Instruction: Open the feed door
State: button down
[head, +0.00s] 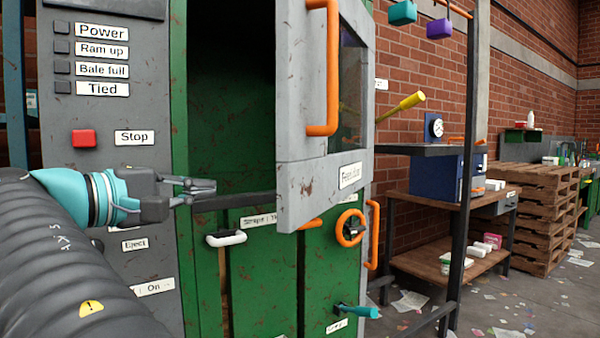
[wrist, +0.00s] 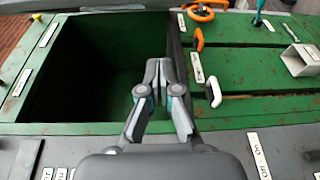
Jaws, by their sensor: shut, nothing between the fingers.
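The feed door (head: 297,165) is a grey, scuffed panel with a window and a long orange handle (head: 322,70). It stands swung outward to the right, and the dark green opening (head: 232,100) behind it is exposed. My gripper (head: 212,187) is at the lower left of the opening, clear of the door and handle, with its fingers together and empty. In the wrist view my gripper (wrist: 158,65) points across the open green cavity (wrist: 95,60). The door's hinge side is hard to make out.
A grey control panel (head: 105,190) with a red stop button (head: 84,138) is on the left. Below the opening are a white handle (head: 226,239) and an orange wheel (head: 351,228). A dark post (head: 467,150), a wooden bench (head: 445,205) and stacked pallets (head: 528,215) stand right.

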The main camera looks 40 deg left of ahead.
jog(key=w+d+r+b, duration=0.1)
jog(key=w+d, duration=0.3)
jog(key=w, duration=0.5)
jog(key=shift+d+r+m+t+b, duration=0.25)
jog(key=shift+d+m+t+b, duration=0.05)
jog(key=shift+d+m, duration=0.1)
jog(key=shift+s, duration=0.1)
dwell(0.3)
